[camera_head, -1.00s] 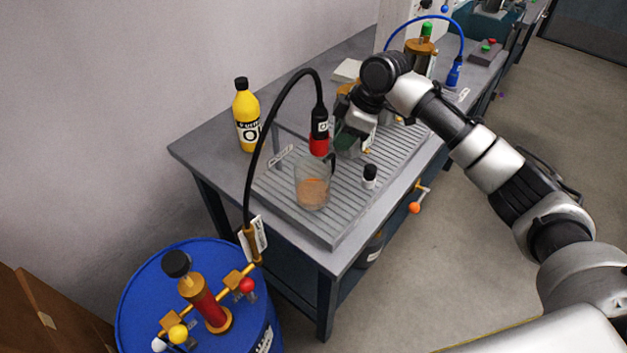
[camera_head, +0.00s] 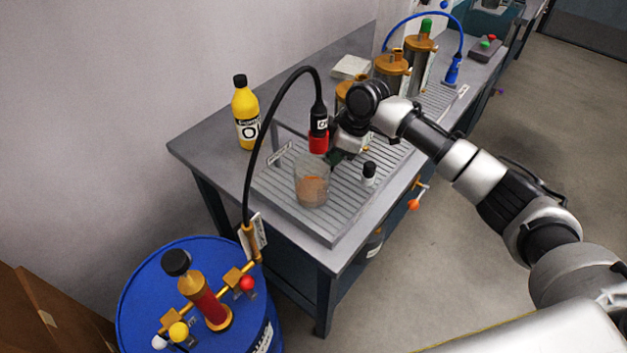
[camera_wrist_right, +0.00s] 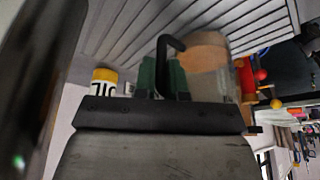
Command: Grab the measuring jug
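The measuring jug (camera_head: 312,190) is clear with orange-brown liquid inside and stands upright on the grooved tray. It shows behind the fingers in the right wrist view (camera_wrist_right: 208,55). Its dark handle (camera_wrist_right: 163,58) passes between the two green finger pads of my right gripper (camera_wrist_right: 163,80). The pads sit close on either side of the handle with hardly any gap, so the gripper looks shut on it. In the head view my right gripper (camera_head: 342,155) is behind the jug, partly hidden by my wrist. My left gripper is not in view.
A red-tipped hose nozzle (camera_head: 319,142) hangs just above the jug. A small white bottle with a black cap (camera_head: 369,174) stands right of it on the tray (camera_head: 335,230). A yellow bottle (camera_head: 246,115) stands at the back left. A blue drum (camera_head: 145,300) is at front left.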

